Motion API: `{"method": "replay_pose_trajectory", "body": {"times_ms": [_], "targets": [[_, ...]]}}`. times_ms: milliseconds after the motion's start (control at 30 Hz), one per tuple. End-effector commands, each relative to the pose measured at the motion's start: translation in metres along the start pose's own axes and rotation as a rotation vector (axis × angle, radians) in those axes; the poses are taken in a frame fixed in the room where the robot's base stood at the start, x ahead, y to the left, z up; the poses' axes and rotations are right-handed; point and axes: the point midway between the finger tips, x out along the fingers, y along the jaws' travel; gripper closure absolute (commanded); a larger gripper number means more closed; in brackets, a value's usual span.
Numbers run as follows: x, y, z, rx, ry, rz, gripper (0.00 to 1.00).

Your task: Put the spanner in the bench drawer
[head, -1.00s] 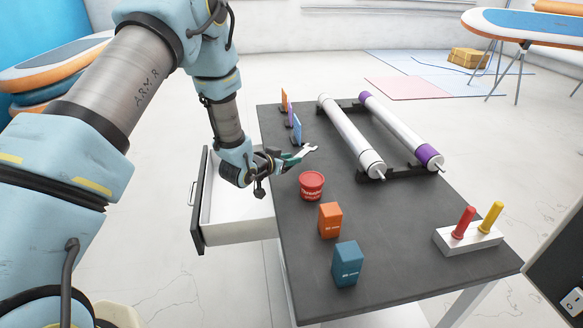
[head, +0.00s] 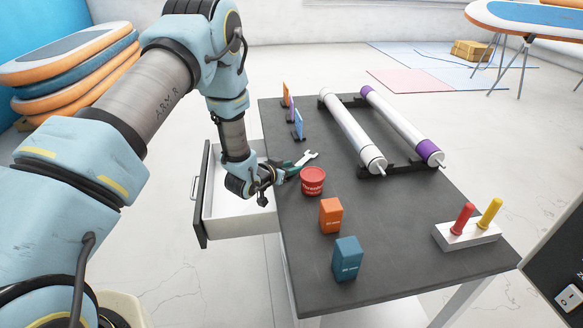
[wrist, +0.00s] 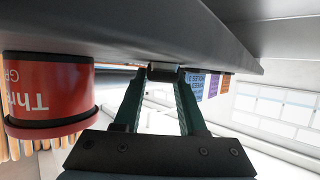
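The silver spanner (head: 309,158) is at the left edge of the dark bench, its open jaw pointing right and away. The bench drawer (head: 228,224) is pulled out on the bench's left side, with a white inside that looks empty where visible. My wrist hangs over the drawer's right part, hiding some of it.
A red tin (head: 313,181) stands on the bench (head: 395,258) close to the gripper, also large in the wrist view (wrist: 48,95). An orange box (head: 330,216) and a blue box (head: 347,259) stand nearer. Small upright cards (head: 298,125) and white rollers (head: 352,135) are behind.

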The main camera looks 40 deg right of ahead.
Motion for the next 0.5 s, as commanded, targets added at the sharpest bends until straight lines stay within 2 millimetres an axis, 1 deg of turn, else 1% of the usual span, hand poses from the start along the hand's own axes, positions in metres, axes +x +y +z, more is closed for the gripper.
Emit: {"method": "replay_pose_trajectory", "body": {"times_ms": [33, 167, 367, 500], "targets": [[-0.0001, 0.0000, -0.0003, 0.000, 0.000, 0.000, 0.53], [-0.0002, 0.0000, -0.0004, 0.000, 0.000, 0.000, 0.38], [-0.0002, 0.0000, -0.0005, 0.000, 0.000, 0.000, 0.38], [-0.0020, 0.0001, -0.0051, 0.000, 0.000, 0.000, 0.38]]}}
